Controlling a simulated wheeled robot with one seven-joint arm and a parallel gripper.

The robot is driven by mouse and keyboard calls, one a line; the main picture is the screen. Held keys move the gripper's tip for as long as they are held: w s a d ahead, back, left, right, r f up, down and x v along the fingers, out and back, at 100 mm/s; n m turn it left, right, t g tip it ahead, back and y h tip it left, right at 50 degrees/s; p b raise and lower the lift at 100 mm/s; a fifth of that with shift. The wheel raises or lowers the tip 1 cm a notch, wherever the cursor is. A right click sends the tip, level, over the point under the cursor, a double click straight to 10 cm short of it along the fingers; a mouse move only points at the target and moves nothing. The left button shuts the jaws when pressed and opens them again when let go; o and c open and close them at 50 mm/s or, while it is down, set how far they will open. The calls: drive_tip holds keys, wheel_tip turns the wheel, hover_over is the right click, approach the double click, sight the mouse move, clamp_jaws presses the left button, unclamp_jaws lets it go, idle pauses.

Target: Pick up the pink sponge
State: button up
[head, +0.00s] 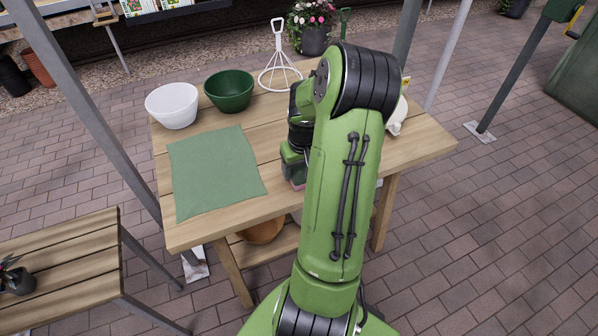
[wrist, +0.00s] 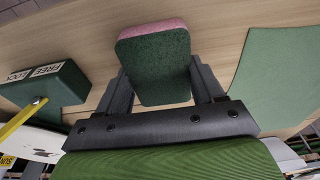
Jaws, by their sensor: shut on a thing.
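The pink sponge (wrist: 152,27) sits between the two dark fingers of my gripper (wrist: 158,75) in the wrist view. It has a dark green face towards the camera and a pink edge at the far side. My gripper is shut on it, one finger at each side. In the head view my gripper (head: 292,168) is low over the wooden table (head: 225,230), largely hidden by my arm. A small pink part of the sponge shows below it. I cannot tell whether the sponge touches the table.
A green cloth (head: 215,172) lies to the left of my gripper. A white bowl (head: 172,108), a dark green bowl (head: 229,92) and a white wire stand (head: 280,70) are behind. A green box marked FREE and LOCK (wrist: 50,88) shows left in the wrist view.

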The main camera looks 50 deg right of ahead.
sight(300, 169)
wheel_tip(300, 169, up, 10)
drive_tip(key=p, duration=0.3)
